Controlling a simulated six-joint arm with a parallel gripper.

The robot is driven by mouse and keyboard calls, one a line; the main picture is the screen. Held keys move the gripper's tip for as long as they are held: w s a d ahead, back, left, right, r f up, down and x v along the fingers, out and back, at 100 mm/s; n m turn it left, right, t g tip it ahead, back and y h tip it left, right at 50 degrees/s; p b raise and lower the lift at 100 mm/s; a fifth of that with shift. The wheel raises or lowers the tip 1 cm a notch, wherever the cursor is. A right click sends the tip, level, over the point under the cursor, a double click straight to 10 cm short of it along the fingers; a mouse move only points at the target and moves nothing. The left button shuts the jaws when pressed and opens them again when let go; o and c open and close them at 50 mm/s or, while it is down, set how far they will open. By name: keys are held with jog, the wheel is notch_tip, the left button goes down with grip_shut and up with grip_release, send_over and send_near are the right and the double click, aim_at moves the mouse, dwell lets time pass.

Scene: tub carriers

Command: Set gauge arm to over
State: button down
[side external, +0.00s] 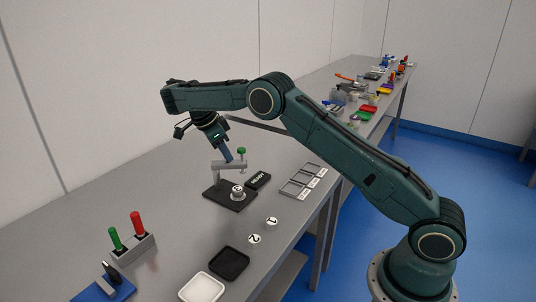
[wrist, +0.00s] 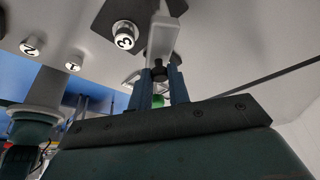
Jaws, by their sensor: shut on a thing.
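The gauge stands on a dark base plate (side external: 218,196). Its light grey gauge arm (side external: 229,165) reaches out level above the plate, with a green knob (side external: 241,150) by its post. In the wrist view the gauge arm (wrist: 163,38) runs up from between my fingers. My gripper (side external: 229,156) points down at the gauge arm. In the wrist view my blue fingers are shut on a small black knob (wrist: 158,73) at the gauge arm's end. A round piece marked 3 (side external: 238,191) stands on the plate below the arm; it also shows in the wrist view (wrist: 124,38).
Pieces marked 1 (side external: 272,222) and 2 (side external: 255,239) stand on the bench. A black tray (side external: 229,264) and a white tray (side external: 202,288) lie in front. A dark sign (side external: 258,180) and a compartment rack (side external: 302,182) are right of the gauge. Red and green handles stand in a holder (side external: 133,249).

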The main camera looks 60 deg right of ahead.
jog(key=shift+d+r, duration=0.1)
jog(key=c, duration=1.3)
grip_release()
jog(key=shift+n, duration=0.4)
